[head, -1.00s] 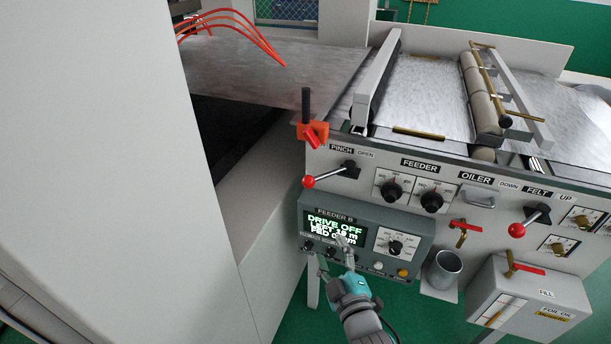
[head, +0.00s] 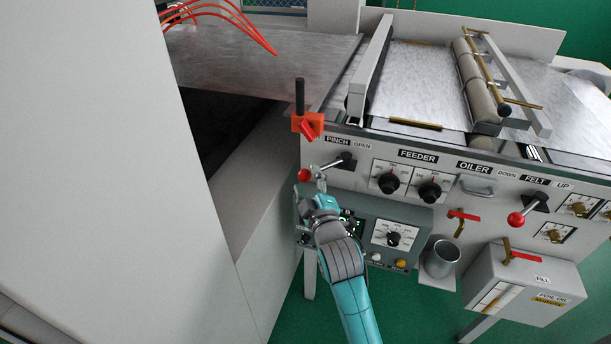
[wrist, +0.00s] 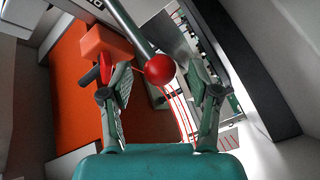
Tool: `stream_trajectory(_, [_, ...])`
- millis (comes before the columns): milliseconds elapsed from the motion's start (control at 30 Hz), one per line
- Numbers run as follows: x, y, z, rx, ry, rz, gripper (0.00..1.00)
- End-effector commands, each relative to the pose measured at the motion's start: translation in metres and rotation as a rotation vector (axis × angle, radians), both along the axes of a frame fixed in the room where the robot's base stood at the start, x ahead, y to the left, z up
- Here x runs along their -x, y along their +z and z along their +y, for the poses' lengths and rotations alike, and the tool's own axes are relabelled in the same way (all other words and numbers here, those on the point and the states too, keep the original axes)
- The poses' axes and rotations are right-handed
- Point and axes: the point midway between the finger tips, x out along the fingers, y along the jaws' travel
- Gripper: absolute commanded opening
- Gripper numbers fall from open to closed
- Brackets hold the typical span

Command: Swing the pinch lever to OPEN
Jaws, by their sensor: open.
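The pinch lever has a red ball knob (head: 304,175) and a grey rod on a black pivot (head: 346,160). It points left and slightly down from the pivot, away from the OPEN label (head: 362,147). My gripper (head: 310,182) is at the knob in the head view, partly overlapping the lever. The gripper is open; I cannot tell whether a finger touches the knob.
An orange clamp with a black handle (head: 299,97) stands just above the lever. The feeder B box (head: 405,217) is below, partly hidden by my arm. Feeder dials (head: 389,183) and the felt lever's red knob (head: 516,219) are to the right.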

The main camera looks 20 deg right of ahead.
Motion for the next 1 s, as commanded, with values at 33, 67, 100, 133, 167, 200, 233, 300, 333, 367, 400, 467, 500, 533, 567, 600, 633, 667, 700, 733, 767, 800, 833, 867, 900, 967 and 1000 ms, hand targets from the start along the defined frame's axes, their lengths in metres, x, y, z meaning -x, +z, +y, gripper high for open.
stream_trajectory(33, [-0.007,0.000,0.000,0.000,0.000,0.000,0.62])
stream_trajectory(67, [-0.010,0.000,0.000,0.000,0.000,0.000,0.62])
stream_trajectory(100, [-0.014,0.000,-0.001,0.000,0.000,0.000,0.62])
stream_trajectory(133, [-0.017,0.000,-0.001,0.000,0.000,0.000,0.62])
stream_trajectory(167, [-0.019,0.000,-0.001,0.000,0.000,0.000,0.62])
stream_trajectory(200, [-0.021,0.000,-0.001,0.000,0.000,0.000,0.62])
stream_trajectory(233, [-0.022,0.000,-0.001,0.000,0.000,0.000,0.62])
stream_trajectory(300, [-0.024,0.000,-0.001,0.000,0.000,0.000,0.62])
stream_trajectory(333, [-0.024,0.000,-0.001,0.000,0.000,0.000,0.62])
stream_trajectory(367, [-0.024,0.000,-0.001,0.000,0.000,0.000,0.62])
stream_trajectory(400, [-0.024,0.000,-0.001,0.000,0.001,0.001,0.62])
stream_trajectory(467, [-0.024,0.000,-0.001,0.000,0.000,0.000,0.62])
stream_trajectory(500, [-0.024,0.000,-0.001,0.000,0.000,0.000,0.62])
stream_trajectory(533, [-0.024,0.000,-0.001,0.000,0.000,0.000,0.62])
stream_trajectory(567, [-0.024,0.000,-0.001,0.000,0.000,0.000,0.62])
stream_trajectory(600, [-0.024,0.000,-0.001,0.000,0.000,0.000,0.52])
stream_trajectory(633, [-0.024,0.000,-0.001,0.000,0.000,0.000,0.44])
stream_trajectory(667, [-0.024,0.000,-0.001,0.000,0.000,0.000,0.37])
stream_trajectory(700, [-0.024,0.000,-0.001,0.000,0.000,0.000,0.27])
stream_trajectory(733, [-0.024,0.000,-0.001,0.000,0.000,0.000,0.19])
stream_trajectory(767, [-0.024,0.000,-0.001,0.000,0.000,0.000,0.12])
stream_trajectory(800, [-0.024,0.000,-0.001,0.000,0.001,0.001,0.02])
stream_trajectory(833, [-0.024,0.000,-0.001,0.000,0.001,0.001,0.00])
stream_trajectory(867, [-0.024,0.000,-0.001,-0.001,0.001,0.001,0.00])
stream_trajectory(900, [-0.024,-0.001,-0.001,-0.001,0.001,0.001,0.00])
stream_trajectory(967, [-0.024,-0.001,-0.001,-0.001,0.001,0.001,0.00])
stream_trajectory(1000, [-0.024,-0.001,-0.001,-0.001,0.001,0.000,0.00])
